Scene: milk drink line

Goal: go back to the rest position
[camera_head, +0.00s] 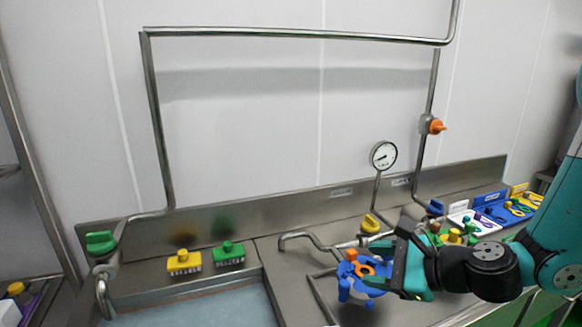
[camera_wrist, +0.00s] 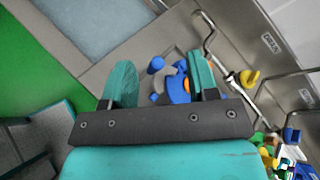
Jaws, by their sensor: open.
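My gripper (camera_head: 405,266) is at the right of the head view, over the steel counter (camera_head: 283,265). In the wrist view its two teal fingers (camera_wrist: 160,84) stand wide apart with nothing held between them. A blue part with an orange piece (camera_head: 362,276) is beside the fingers in the head view, partly hidden by them. In the wrist view the blue part (camera_wrist: 178,86) shows beyond the fingers, partly behind the right one. I cannot tell whether a finger touches it.
A pressure gauge (camera_head: 383,155) and steel pipes rise behind the counter. Yellow (camera_head: 184,262) and green (camera_head: 229,253) brushes stand left, by a basin. Coloured trays (camera_head: 489,198) with small parts lie at the right, behind my arm. An orange-handled valve (camera_head: 434,126) sits on the right pipe.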

